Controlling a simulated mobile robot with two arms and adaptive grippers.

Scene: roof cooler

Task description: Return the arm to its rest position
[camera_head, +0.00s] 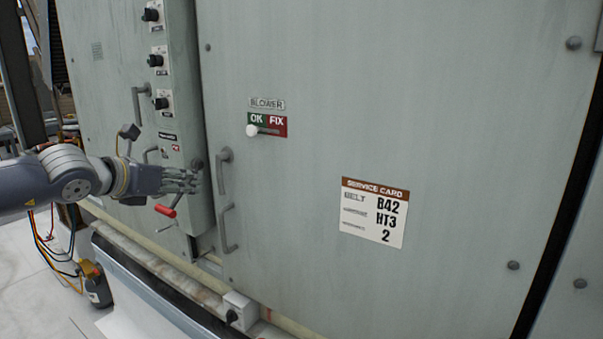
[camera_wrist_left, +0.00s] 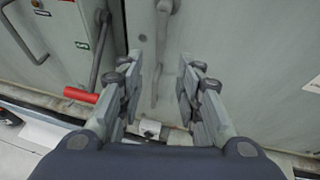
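My left arm (camera_head: 60,178) comes in from the left in the head view. Its gripper (camera_head: 190,182) is in front of the cabinet, near the edge between the control panel and the large door. In the left wrist view the two fingers of this gripper (camera_wrist_left: 158,95) stand apart with nothing between them. A red-handled lever (camera_head: 167,210) is just below the gripper; it also shows in the left wrist view (camera_wrist_left: 81,95) to the left of the fingers. My right gripper is in neither view.
The control panel (camera_head: 178,60) has several black knobs. A light ledge (camera_head: 150,280) runs below. A small grey box (camera_head: 238,308) sits near the cabinet's foot.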

